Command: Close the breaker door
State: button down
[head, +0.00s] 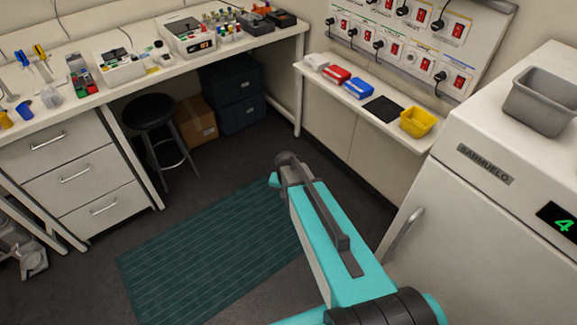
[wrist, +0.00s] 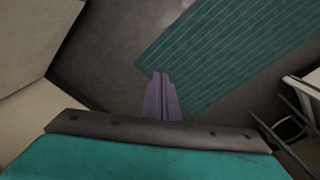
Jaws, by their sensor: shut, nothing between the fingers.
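No part is plainly marked as a breaker door.
A narrow wall shelf (head: 345,92) holds coloured boxes and a yellow bin (head: 417,121). A grey tub (head: 541,98) sits on the cabinet. A green mat (head: 205,255) lies on open floor. A black stool (head: 152,112) and a drawer bench (head: 70,175) stand left.

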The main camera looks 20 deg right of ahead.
jog(key=s+a+f+n+g, duration=0.2)
jog(key=s+f, duration=0.1)
jog(key=s, duration=0.8)
jog(key=s+a+f+n+g, duration=0.2)
jog(key=s+f, duration=0.2)
jog(key=s, duration=0.7)
jog(key=s+a+f+n+g, duration=0.2)
jog(key=s+f+n, duration=0.1)
jog(key=s, duration=0.8)
jog(key=shift+a+f+b, duration=0.2)
jog(key=shift+f+b, duration=0.1)
jog(key=shift+b, duration=0.05)
